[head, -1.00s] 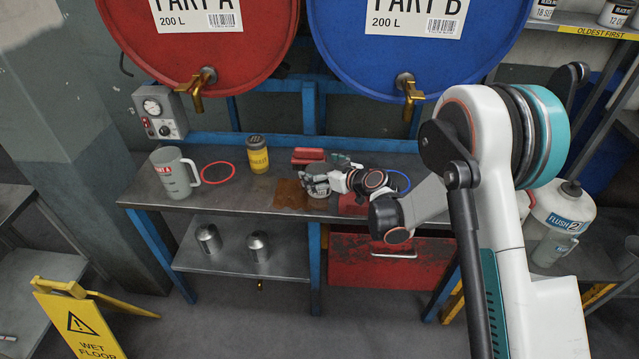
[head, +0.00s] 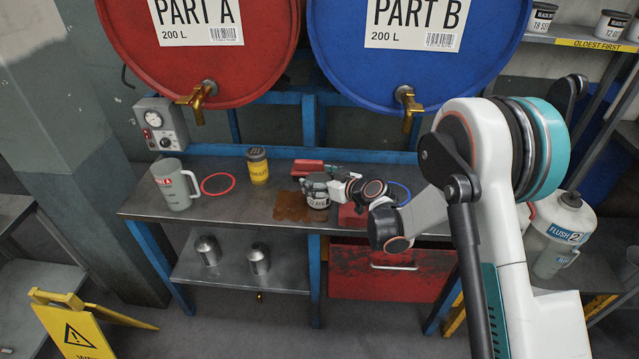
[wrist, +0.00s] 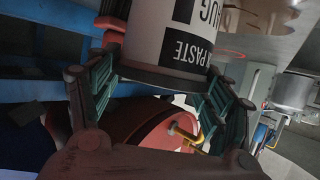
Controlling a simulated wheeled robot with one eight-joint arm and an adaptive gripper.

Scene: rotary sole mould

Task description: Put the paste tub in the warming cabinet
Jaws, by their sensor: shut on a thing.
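The paste tub (head: 318,201) is a small white tub with a black-and-white label. In the head view it is at the bench, at the right edge of a brown stain. My gripper (head: 317,185) is around its upper part, shut on it. In the wrist view the tub (wrist: 172,38) fills the top middle between the green-linked fingers, with "PASTE" upside down on its label. I cannot tell whether its base touches the bench. I cannot make out a warming cabinet for certain in either view.
On the bench (head: 240,205) stand a grey jug (head: 174,186) and a yellow jar (head: 258,166); a red ring (head: 218,184) lies between them. A red drawer unit (head: 385,270) is below. Red (head: 205,75) and blue (head: 410,75) drums with taps overhang the bench. A wet floor sign (head: 75,330) stands front left.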

